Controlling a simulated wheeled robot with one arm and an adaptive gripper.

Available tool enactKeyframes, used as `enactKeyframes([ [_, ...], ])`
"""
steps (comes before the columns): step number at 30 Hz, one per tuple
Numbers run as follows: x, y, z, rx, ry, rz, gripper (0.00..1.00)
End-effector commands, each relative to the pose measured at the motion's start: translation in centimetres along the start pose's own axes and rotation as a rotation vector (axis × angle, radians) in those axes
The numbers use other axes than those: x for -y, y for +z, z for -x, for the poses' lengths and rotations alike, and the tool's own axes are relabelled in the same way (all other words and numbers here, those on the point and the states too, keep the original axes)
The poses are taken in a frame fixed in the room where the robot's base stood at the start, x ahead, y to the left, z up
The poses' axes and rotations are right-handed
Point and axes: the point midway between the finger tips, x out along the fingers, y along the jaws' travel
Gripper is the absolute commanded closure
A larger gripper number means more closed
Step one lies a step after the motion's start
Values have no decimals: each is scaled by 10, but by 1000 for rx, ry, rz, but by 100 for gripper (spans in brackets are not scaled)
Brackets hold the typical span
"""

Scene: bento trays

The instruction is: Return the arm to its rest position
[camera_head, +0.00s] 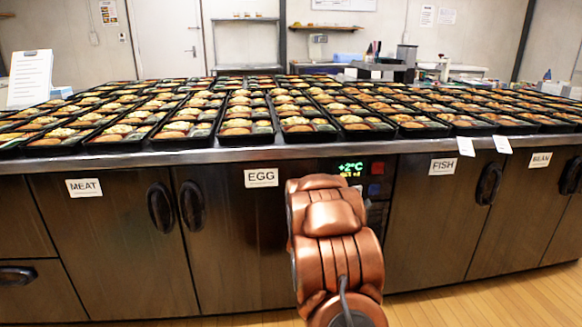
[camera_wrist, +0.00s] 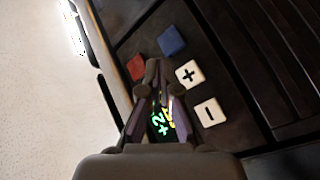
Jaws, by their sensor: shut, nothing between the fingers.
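My copper-coloured arm (camera_head: 335,245) reaches forward and up from the bottom of the head view, in front of the counter's cabinet doors. My gripper (camera_wrist: 153,72) shows in the wrist view with its fingertips together and nothing between them. It points toward the control panel, in front of the green "+2" display (camera_wrist: 158,123), which shows between the fingers. In the head view the arm hides the gripper. Whether the fingertips touch the panel, I cannot tell.
The panel has a red button (camera_wrist: 136,68), a blue button (camera_wrist: 172,41), a plus button (camera_wrist: 190,74) and a minus button (camera_wrist: 211,111). The steel counter edge (camera_head: 225,156) runs above, bearing many bento trays (camera_head: 247,139). Wooden floor (camera_head: 500,297) is open at lower right.

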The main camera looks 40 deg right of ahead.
Motion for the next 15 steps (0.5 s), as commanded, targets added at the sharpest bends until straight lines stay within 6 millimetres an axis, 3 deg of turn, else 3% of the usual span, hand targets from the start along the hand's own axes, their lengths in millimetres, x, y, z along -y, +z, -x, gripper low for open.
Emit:
enactKeyframes([
  [8, 0, -5, 1, -1, -12, -7, 100],
  [11, 0, -26, 8, -7, -68, -42, 100],
  [15, 10, -77, 36, -5, -246, -128, 100],
])
